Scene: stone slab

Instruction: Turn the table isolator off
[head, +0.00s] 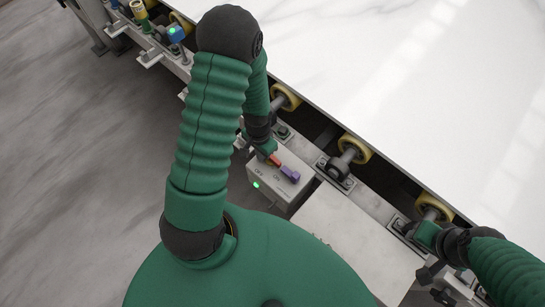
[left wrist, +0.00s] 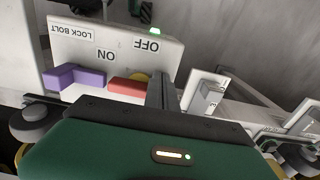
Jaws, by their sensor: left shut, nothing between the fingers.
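The isolator is a pale box (head: 278,187) below my left gripper in the head view. It also fills the upper left of the left wrist view (left wrist: 128,62), with upside-down OFF, ON and LOCK BOLT labels. A red lever (left wrist: 125,87) and a purple lock bolt (left wrist: 75,78) are on it; both show in the head view, the red lever (head: 273,160) just under my gripper and the purple bolt (head: 290,174) to its right. My left gripper (head: 268,153) is shut and empty, its fingers (left wrist: 160,92) at the lever's OFF-side end. Whether they touch is unclear.
A green light (left wrist: 154,31) glows on the box. A white slab (head: 400,80) rests over yellow rollers (head: 352,148) beside the box. A blue switch with a green light (head: 176,33) sits farther up the rail. My right gripper (head: 430,270) is near the rail at lower right.

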